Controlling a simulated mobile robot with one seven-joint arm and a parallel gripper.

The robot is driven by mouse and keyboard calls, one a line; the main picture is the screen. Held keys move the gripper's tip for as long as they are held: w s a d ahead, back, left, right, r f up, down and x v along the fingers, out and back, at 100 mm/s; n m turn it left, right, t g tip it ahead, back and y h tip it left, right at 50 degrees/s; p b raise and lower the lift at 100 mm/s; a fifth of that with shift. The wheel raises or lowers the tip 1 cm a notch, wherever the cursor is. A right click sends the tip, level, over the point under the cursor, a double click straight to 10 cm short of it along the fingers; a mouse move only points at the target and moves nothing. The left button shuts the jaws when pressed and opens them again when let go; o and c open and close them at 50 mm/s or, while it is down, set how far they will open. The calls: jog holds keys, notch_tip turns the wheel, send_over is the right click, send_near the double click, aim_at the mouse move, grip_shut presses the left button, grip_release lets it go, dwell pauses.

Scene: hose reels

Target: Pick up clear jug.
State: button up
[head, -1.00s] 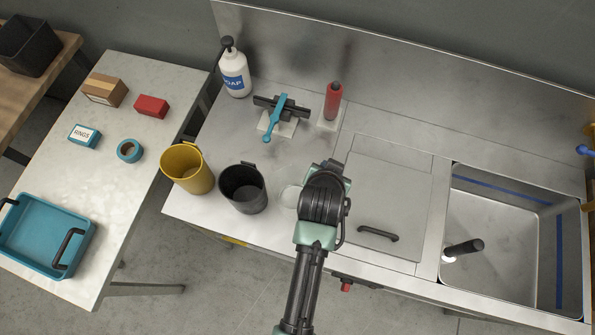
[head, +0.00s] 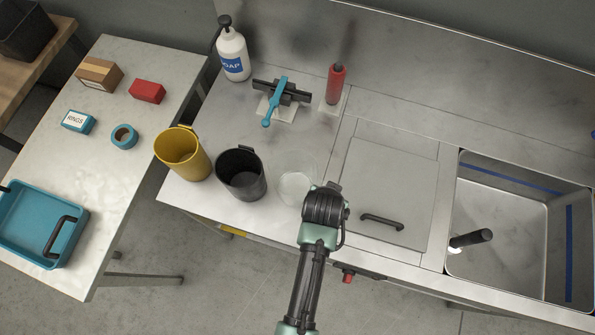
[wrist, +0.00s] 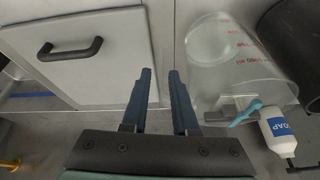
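The clear jug (head: 296,182) stands on the steel counter, right of the black jug, in the head view. In the wrist view the clear jug (wrist: 235,62) is a transparent vessel with red markings, just right of my fingers. My gripper (wrist: 160,88) is open, with two dark blue fingers apart and nothing between them. The jug stands beside the fingers, not between them. In the head view my wrist (head: 325,207) is at the jug's right and front side, and my fingers are hidden beneath it.
A black jug (head: 240,178) and a yellow jug (head: 182,157) stand left of the clear jug. A soap bottle (head: 233,54), a blue-handled tap (head: 275,100) and a red cylinder (head: 335,84) are behind. A lid with a dark handle (head: 382,221) and a sink (head: 500,222) are at right.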

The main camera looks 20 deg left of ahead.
jog(key=shift+b+x, duration=2.95)
grip_shut()
jog(key=shift+r, duration=0.1)
